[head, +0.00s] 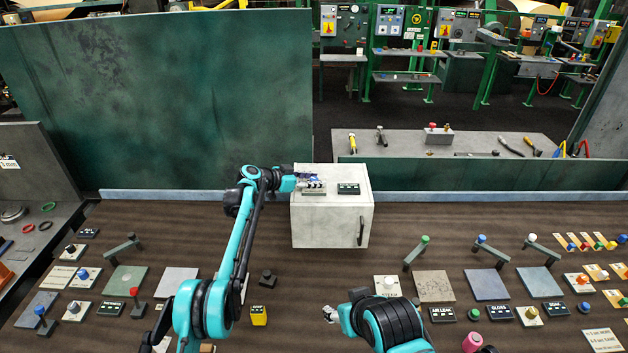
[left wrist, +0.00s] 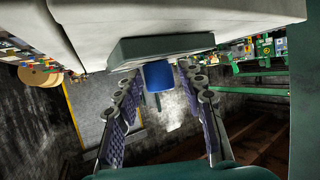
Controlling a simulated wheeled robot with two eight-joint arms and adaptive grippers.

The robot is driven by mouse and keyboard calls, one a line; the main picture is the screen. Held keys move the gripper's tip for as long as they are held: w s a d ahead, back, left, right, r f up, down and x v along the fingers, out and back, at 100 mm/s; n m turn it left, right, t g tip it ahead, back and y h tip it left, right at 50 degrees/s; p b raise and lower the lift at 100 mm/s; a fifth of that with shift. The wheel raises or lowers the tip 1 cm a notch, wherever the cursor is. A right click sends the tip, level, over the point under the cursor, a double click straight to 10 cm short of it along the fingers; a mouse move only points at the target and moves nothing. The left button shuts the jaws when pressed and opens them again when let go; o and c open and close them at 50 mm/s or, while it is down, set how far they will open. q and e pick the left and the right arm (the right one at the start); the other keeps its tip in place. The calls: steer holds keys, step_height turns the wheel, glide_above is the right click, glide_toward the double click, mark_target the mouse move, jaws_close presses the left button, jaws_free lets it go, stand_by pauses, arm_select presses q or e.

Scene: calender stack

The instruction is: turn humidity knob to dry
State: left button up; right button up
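A blue knob (left wrist: 158,75) sits on a grey-green base plate (left wrist: 160,48) on a pale grey cabinet, seen in the left wrist view. In the head view the plate (head: 314,191) is on the cabinet's top, and my left gripper mostly hides the knob. My left gripper (head: 308,181) is open, with its fingers (left wrist: 160,88) on either side of the knob and a visible gap beside it. A dark label plate (head: 348,188) lies right of it; its text is too small to read.
The pale cabinet (head: 332,228) with a dark door handle stands at the back of the brown bench (head: 330,285). Levers, knobs and plates line both sides. A yellow block (head: 259,316) is near my left arm. A green panel (head: 170,100) rises behind.

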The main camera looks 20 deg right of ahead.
arm_select(q)
steer(key=shift+a+r, duration=0.1)
steer(key=v, duration=1.1)
steer(key=shift+s+a, duration=0.25)
steer(key=shift+a, duration=0.1)
